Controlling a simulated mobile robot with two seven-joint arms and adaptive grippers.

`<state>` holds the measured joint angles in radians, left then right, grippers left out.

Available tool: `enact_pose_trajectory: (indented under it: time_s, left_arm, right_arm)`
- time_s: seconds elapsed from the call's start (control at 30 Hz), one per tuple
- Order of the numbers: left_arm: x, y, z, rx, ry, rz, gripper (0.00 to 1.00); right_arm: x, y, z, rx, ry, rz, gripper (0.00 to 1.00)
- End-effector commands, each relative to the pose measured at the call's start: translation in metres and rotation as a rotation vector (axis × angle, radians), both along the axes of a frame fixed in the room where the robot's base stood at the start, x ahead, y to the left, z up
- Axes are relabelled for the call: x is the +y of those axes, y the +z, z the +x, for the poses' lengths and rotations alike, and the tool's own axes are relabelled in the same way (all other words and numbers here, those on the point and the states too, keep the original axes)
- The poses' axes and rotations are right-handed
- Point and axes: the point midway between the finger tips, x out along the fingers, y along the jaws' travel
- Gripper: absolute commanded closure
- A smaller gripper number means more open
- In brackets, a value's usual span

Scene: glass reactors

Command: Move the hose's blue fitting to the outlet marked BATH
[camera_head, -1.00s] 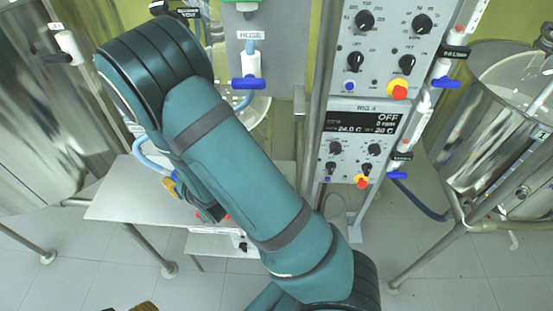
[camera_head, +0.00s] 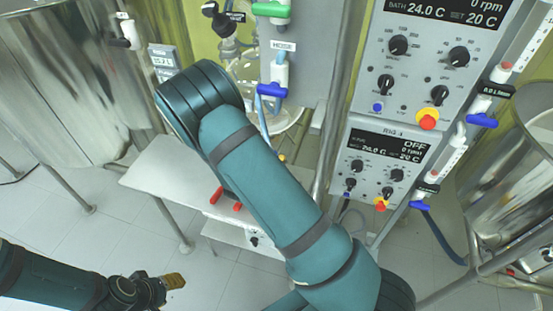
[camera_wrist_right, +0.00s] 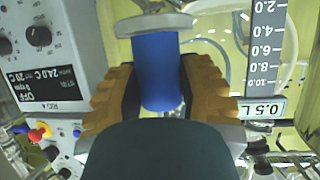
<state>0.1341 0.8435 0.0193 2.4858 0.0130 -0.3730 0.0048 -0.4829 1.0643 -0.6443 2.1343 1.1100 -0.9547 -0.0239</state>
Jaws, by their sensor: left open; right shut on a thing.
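The blue fitting (camera_wrist_right: 156,75) stands between the brown fingers of my right gripper (camera_wrist_right: 158,92), which is shut on it. A pale metal flange sits at its top end. In the head view my right arm hides its own gripper and the fitting. My left gripper (camera_head: 173,281) is open and empty at the lower left, above the floor. A white valve with a blue handle (camera_head: 272,90) hangs under the HOSE label (camera_head: 284,46), with pale blue tubing below it. I cannot read an outlet label saying BATH.
Control panels (camera_head: 386,160) stand right of my right arm, with more blue-handled valves beside them. Steel vessels stand at the left (camera_head: 70,75) and right (camera_head: 510,170). A low steel shelf (camera_head: 150,178) lies behind the arm, with red handles on it.

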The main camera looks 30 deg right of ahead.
Motion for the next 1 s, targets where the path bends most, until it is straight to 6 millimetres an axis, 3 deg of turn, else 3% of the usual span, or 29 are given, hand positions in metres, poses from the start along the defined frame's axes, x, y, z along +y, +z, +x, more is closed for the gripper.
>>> enact_pose_trajectory:
  time_s: [0.3, 1.0]
  left_arm:
    - [0.0, 0.006, 0.001, -0.003, 0.002, -0.001, 0.53]
    - [-0.001, -0.016, 0.001, 0.0, 0.001, 0.003, 0.53]
  right_arm:
    - [-0.008, -0.011, -0.013, 0.006, -0.179, -0.005, 1.0]
    - [-0.008, -0.035, -0.013, 0.005, -0.185, -0.005, 1.0]
